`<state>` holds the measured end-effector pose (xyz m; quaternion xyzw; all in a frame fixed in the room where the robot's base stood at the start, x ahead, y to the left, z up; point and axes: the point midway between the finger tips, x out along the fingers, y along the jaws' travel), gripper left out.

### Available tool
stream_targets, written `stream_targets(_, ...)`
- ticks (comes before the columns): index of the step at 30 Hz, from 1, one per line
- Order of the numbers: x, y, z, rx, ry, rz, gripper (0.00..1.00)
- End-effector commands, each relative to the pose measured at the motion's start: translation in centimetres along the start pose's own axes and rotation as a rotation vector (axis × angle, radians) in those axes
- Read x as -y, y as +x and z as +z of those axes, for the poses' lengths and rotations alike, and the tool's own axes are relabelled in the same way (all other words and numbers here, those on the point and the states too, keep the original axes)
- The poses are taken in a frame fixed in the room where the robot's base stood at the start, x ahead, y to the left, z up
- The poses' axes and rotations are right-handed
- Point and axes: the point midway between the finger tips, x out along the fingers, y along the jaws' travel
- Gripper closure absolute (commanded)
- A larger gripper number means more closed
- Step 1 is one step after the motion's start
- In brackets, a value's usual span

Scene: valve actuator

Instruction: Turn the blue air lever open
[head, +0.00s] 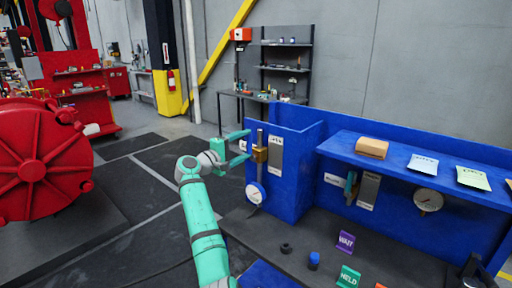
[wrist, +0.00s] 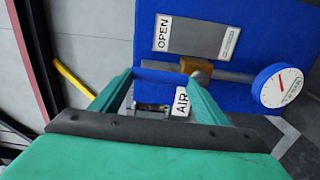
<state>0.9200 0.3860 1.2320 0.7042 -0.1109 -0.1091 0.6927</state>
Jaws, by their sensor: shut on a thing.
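The blue air lever (wrist: 160,67) shows in the wrist view as a short blue bar between my fingertips, beside the brass valve body (wrist: 195,66). My gripper (wrist: 158,82) is shut on it, one teal finger on each side. In the head view my gripper (head: 243,147) reaches the left face of the blue stand, beside the brass valve (head: 260,154); the lever itself is hard to make out there. A white AIR tag (wrist: 181,103) shows by the right finger. A grey plate (wrist: 197,37) with an OPEN label (wrist: 162,33) is above the valve.
A round white gauge (head: 255,193) sits below the valve; the wrist view shows it at right (wrist: 284,87). The blue bench (head: 425,165) holds a second valve plate (head: 368,190) and gauge (head: 428,200). A large red wheel-like machine (head: 40,160) stands at left. Floor between is clear.

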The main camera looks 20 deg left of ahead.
Motion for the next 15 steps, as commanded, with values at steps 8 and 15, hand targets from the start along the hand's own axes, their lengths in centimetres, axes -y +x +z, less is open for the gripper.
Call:
stream_targets(8, 0.2, -0.54, -0.62, -0.007, -0.008, -0.001, 0.72)
stream_targets(15, 0.19, -0.51, -0.6, -0.008, -0.007, -0.001, 0.13)
